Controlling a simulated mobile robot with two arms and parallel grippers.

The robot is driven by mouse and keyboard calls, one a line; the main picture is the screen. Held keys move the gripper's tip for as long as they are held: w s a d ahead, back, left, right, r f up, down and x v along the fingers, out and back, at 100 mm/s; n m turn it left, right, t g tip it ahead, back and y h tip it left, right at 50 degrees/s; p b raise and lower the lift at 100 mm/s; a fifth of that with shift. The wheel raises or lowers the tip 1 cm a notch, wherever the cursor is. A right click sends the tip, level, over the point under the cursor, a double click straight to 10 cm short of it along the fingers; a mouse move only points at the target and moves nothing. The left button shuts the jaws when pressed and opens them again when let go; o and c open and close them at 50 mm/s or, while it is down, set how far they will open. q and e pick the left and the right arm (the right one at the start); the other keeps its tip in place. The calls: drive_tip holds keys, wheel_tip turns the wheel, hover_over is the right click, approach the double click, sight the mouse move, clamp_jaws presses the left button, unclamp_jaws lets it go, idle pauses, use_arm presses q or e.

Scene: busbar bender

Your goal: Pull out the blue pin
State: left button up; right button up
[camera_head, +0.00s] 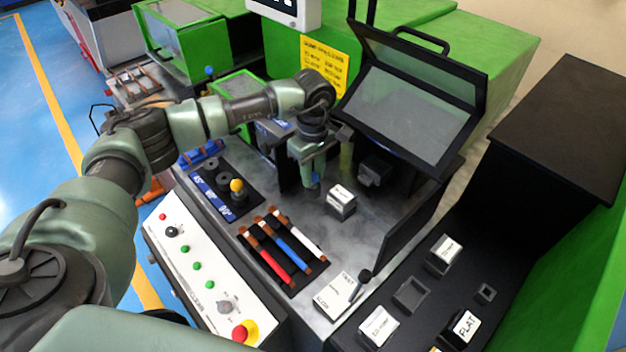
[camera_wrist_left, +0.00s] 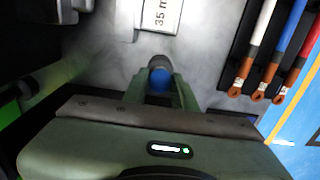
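The blue pin (camera_wrist_left: 160,78) shows in the left wrist view as a rounded blue piece between my left gripper's fingertips, with a grey round part just beyond it. In the head view, a small bit of the pin's blue (camera_head: 314,180) shows at the fingertips, low over the metal bed (camera_head: 345,235). My left gripper (camera_head: 309,182) points down, and its narrow fingers close in on both sides of the pin. Its fingers hide much of the pin, so how deep it sits cannot be told. My right gripper is not in view.
A white-topped block (camera_head: 342,198) stands just right of the gripper. A rack with red, blue and white handled tools (camera_head: 285,250) lies in front. A tilted clear guard (camera_head: 410,105) rises behind right. A yellow-knobbed control (camera_head: 237,187) stands left.

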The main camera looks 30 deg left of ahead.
sight(313, 174)
use_arm(q)
clamp_jaws()
drive_tip(key=shift+r, duration=0.2)
drive_tip(key=shift+r+p, duration=0.9)
drive_tip(key=shift+r, duration=0.65)
drive_tip(key=shift+r, duration=0.1)
drive_tip(key=shift+r+p, duration=1.4)
drive_tip(key=shift+r, duration=1.1)
